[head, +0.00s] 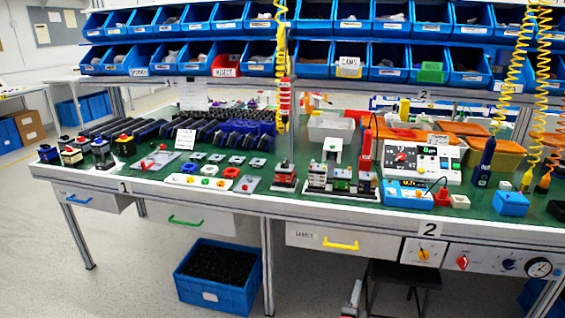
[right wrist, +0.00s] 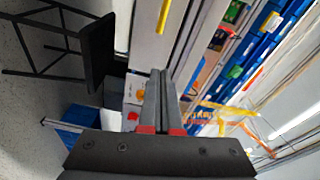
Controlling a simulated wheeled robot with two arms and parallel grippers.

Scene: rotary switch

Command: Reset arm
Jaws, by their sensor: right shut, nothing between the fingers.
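My right gripper (head: 354,288) shows small at the bottom edge of the head view, below the bench front and left of the black stool. In the right wrist view its two grey fingers (right wrist: 160,74) lie together, shut and empty. My left gripper is in neither view.
A black stool (head: 403,272) stands under the bench beside my right gripper; it also shows in the right wrist view (right wrist: 96,52). A drawer with a yellow handle (head: 341,244) is above. A blue crate (head: 218,276) stands on the floor. The bench top is crowded.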

